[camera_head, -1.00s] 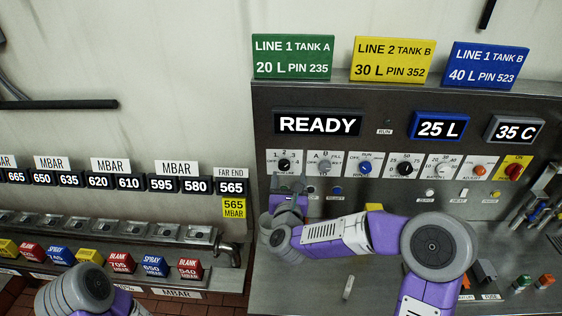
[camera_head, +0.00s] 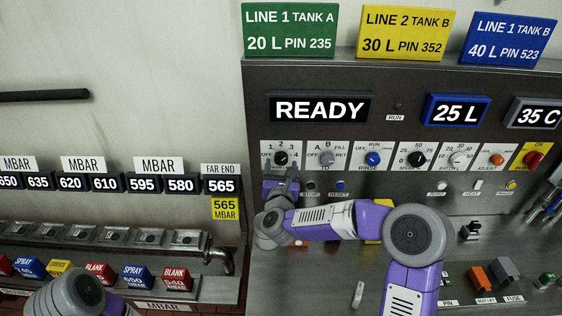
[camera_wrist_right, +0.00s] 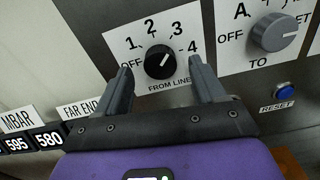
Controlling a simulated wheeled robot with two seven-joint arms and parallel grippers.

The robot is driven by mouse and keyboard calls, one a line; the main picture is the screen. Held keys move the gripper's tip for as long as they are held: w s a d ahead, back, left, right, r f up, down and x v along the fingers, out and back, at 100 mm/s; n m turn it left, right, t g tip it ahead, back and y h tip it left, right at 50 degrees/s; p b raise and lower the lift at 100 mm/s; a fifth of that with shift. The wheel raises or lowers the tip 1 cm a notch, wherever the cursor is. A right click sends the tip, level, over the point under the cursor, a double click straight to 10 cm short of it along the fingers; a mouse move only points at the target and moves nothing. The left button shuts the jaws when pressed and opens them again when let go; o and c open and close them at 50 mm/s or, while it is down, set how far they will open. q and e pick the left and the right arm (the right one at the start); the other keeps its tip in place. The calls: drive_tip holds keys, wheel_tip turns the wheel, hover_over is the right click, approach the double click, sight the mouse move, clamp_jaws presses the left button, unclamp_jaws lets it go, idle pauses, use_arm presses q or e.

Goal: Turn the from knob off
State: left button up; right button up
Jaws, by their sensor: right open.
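The from knob (camera_head: 281,158) is a small black dial on a white plate at the left end of the panel's knob row. In the right wrist view the from knob (camera_wrist_right: 160,62) sits above the words FROM LINE, with OFF at its left and 1 to 4 around it. Its white mark points to the upper right, toward the 3 and 4 side. My right gripper (camera_head: 282,176) is just below the knob. In the wrist view its fingers (camera_wrist_right: 162,84) are apart, one on each side of the knob, with nothing held. My left gripper is out of view.
The grey TO knob (camera_wrist_right: 273,32) is close at the right of the right finger. A blue reset button (camera_wrist_right: 284,89) is below it. More knobs, such as the blue rinse knob (camera_head: 373,158), follow along the panel.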

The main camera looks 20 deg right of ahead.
sight(281, 158)
drive_tip(key=shift+x, duration=1.45)
drive_tip(key=shift+c, duration=0.3)
drive_tip(key=c, duration=1)
